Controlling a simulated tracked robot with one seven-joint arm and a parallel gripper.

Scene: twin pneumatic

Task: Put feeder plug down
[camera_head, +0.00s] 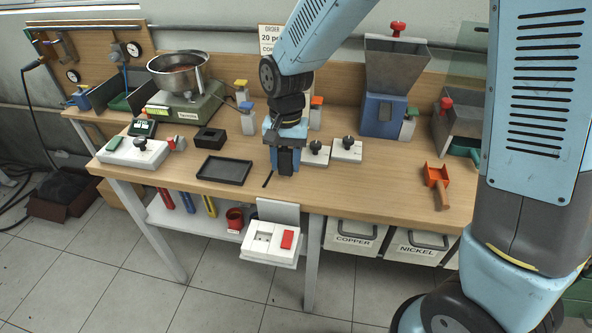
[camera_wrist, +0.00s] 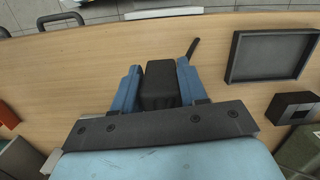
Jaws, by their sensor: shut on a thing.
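My gripper (camera_head: 285,168) is low over the middle of the bench, near its front edge. In the wrist view its two blue fingers (camera_wrist: 158,88) are shut on a black block, which I take to be the feeder plug (camera_wrist: 160,80). The plug's lower end is hidden, so I cannot tell whether it touches the wood. In the head view the plug (camera_head: 286,162) shows dark between the fingers. A short black cable-like piece (camera_head: 267,180) lies beside the gripper; it also shows in the wrist view (camera_wrist: 192,48). Whether it joins the plug is unclear.
A black tray (camera_head: 224,181) and small black box (camera_head: 209,134) stand left of the gripper. White blocks with black knobs (camera_head: 346,149) are close at right. A white socket box with red switch (camera_head: 287,240) hangs below the front edge.

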